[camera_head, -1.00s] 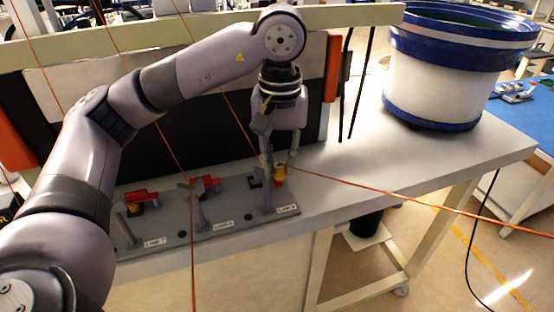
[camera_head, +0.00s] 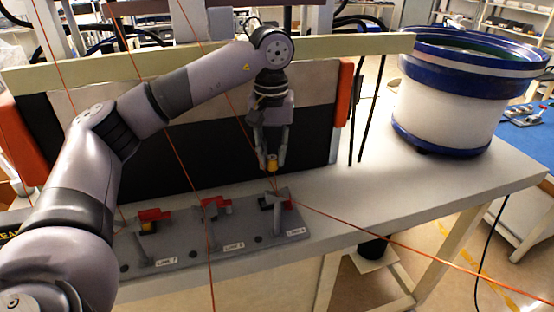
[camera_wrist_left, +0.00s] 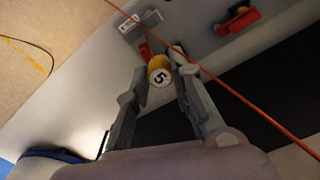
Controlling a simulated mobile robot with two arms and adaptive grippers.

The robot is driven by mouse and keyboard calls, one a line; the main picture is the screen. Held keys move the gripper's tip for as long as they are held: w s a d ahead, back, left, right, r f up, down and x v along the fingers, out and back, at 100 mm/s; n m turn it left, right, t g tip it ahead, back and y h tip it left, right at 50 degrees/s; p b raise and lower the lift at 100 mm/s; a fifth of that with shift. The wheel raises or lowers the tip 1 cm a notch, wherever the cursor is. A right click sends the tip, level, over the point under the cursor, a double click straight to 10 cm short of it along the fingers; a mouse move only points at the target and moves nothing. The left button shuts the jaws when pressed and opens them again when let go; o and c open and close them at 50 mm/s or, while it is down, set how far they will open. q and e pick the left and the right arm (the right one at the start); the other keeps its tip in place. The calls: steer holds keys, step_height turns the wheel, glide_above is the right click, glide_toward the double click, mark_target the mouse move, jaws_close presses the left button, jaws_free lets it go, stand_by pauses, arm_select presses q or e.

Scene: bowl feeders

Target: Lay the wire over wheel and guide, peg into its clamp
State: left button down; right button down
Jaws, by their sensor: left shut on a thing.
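My left gripper (camera_head: 271,160) is shut on a yellow peg (camera_head: 272,164) and holds it above the right station of a grey fixture board (camera_head: 185,262). In the left wrist view the peg (camera_wrist_left: 160,72) shows a "5" on its end face, between the fingertips. An orange wire (camera_head: 400,245) runs from the right to just below the peg. In the wrist view the wire (camera_wrist_left: 235,92) passes close by the peg; I cannot tell whether they are joined. The right station has a red clamp (camera_head: 268,204) and a grey upright (camera_head: 278,217); wheel and guide are too small to tell apart. My right gripper is out of view.
Two more stations with red clamps (camera_head: 155,214) (camera_head: 213,203) stand to the left, the leftmost with a yellow piece. More orange wires cross the view. A dark panel (camera_head: 190,165) stands behind. A blue-and-white bowl feeder (camera_head: 447,105) is at right, with clear tabletop before it.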

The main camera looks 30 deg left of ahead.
arm_select(q)
steer(key=w+a+f, duration=0.3)
steer(key=w+a, duration=0.1)
steer(key=a, duration=0.1)
steer(key=shift+w, duration=0.2)
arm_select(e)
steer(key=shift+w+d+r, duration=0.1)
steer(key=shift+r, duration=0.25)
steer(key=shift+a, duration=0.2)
arm_select(q)
steer(key=shift+p, duration=0.35)
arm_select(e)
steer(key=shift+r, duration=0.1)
